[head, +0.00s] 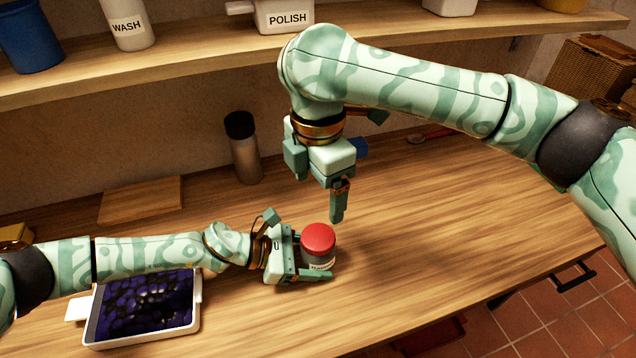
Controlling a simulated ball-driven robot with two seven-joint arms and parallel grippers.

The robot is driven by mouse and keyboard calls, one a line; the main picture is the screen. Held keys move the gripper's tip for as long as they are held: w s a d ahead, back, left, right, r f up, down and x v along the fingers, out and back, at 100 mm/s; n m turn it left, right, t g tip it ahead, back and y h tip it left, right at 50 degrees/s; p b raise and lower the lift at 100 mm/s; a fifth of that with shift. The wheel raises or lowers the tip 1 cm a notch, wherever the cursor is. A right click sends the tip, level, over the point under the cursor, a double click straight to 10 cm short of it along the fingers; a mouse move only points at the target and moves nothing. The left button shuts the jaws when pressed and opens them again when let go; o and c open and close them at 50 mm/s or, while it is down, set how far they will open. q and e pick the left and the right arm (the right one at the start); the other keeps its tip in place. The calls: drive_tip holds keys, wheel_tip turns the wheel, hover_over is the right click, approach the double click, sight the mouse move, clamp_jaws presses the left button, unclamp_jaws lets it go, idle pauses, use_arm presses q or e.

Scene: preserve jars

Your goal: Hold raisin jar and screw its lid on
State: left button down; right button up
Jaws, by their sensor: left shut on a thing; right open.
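The raisin jar (319,261) stands upright on the wooden counter, with a pale label partly hidden by a finger. The red lid (318,238) sits on top of the jar; I cannot tell how tightly. My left gripper (318,271) comes in from the left, low over the counter, and is shut around the jar's body. My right gripper (340,205) hangs above and slightly to the right of the lid, pointing down, open and empty. It is apart from the lid.
A tablet (145,308) lies at the left front under my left arm. A dark-capped bottle (243,148) and a wooden board (141,199) are at the back. A shelf (190,60) holding wash and polish containers runs above. The counter right of the jar is clear.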

use_arm(q)
drive_tip(key=shift+c, duration=1.2)
unclamp_jaws()
drive_tip(key=p+v, duration=0.2)
drive_tip(key=v, duration=1.4)
drive_tip(key=shift+a+f, duration=0.1)
drive_tip(key=shift+a, duration=0.05)
